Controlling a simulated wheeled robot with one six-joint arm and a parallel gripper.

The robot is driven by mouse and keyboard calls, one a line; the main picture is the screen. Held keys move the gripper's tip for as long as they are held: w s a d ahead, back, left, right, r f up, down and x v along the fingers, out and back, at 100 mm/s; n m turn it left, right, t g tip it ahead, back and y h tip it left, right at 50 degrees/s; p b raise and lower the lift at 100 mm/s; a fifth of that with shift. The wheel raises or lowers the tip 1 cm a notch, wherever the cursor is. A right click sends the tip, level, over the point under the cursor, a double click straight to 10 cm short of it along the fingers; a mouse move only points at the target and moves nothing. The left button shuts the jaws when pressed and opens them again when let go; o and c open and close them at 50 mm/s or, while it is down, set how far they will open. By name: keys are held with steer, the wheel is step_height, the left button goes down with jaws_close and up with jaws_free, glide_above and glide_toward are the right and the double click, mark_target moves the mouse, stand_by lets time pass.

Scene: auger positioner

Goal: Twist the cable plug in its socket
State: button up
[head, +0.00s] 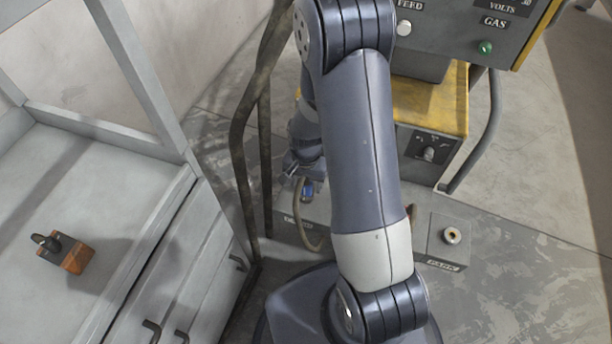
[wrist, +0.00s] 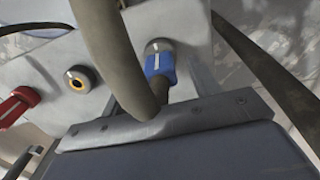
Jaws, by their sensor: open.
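The cable plug has a blue body (wrist: 160,65). It sits in a round grey socket (wrist: 158,46) on a light panel, with its pale marking visible in the wrist view. The thick tan cable (wrist: 108,45) leaves the plug and loops across the view, hiding part of the plug's lower end. In the head view the blue plug (head: 308,189) is small, just below my gripper (head: 301,168). My gripper (wrist: 155,90) is open, with a finger on each side of the plug; whether either finger touches it cannot be told.
A second socket with an orange ring (wrist: 77,79) and a red plug or knob (wrist: 18,105) lie left of the blue plug. A dark bent pipe (head: 240,135) stands left of my arm. A yellow-and-grey machine (head: 440,110) is behind it. A bench (head: 110,190) is at left.

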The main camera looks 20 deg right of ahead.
steer(key=shift+f, duration=0.15)
steer(key=c, duration=1.1)
steer(key=m, duration=0.5)
steer(key=shift+c, duration=0.2)
steer(key=m, duration=0.5)
steer(key=shift+b, duration=0.4)
steer(key=o, duration=1.1)
steer(key=shift+o, duration=0.2)
